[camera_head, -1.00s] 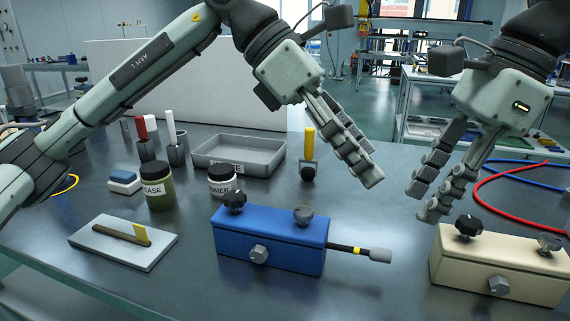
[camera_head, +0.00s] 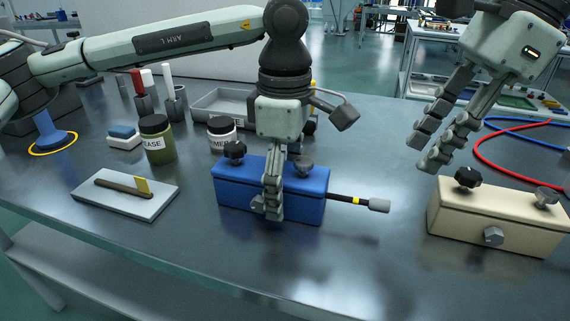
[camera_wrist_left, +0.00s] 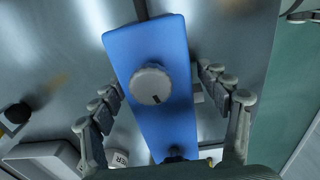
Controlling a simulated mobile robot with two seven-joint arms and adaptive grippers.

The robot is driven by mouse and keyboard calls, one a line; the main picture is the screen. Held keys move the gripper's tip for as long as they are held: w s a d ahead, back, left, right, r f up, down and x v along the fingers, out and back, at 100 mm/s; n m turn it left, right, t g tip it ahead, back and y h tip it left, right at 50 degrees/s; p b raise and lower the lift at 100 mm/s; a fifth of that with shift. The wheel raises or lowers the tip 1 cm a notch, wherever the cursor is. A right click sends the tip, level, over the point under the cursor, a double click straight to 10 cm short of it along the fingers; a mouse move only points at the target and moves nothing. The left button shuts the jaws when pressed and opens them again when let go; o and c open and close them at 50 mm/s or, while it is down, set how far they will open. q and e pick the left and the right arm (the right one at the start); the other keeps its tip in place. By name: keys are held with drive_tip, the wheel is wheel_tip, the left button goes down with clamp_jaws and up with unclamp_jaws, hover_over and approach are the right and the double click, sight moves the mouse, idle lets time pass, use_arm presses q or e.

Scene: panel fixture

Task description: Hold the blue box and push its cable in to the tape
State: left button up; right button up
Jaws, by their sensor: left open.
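The tape is clear of the box. My left gripper (camera_head: 280,190) is over the box, one finger down its front face; the other is mostly hidden. In the left wrist view its open fingers flank the blue box (camera_wrist_left: 158,45), with gaps visible. My right gripper (camera_head: 425,152) is open and empty, above and right of the plug.
A cream box (camera_head: 465,220) with knobs stands at right. Jars (camera_head: 158,150), a grey tray (camera_head: 218,103) and red and blue cables (camera_head: 490,160) are behind. The bench front is clear.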

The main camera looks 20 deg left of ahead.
use_arm(q)
drive_tip(key=shift+f, duration=0.35)
drive_tip(key=c, duration=1.7)
use_arm(e)
drive_tip(key=shift+o, duration=0.5)
use_arm(q)
drive_tip(key=shift+o, duration=0.2)
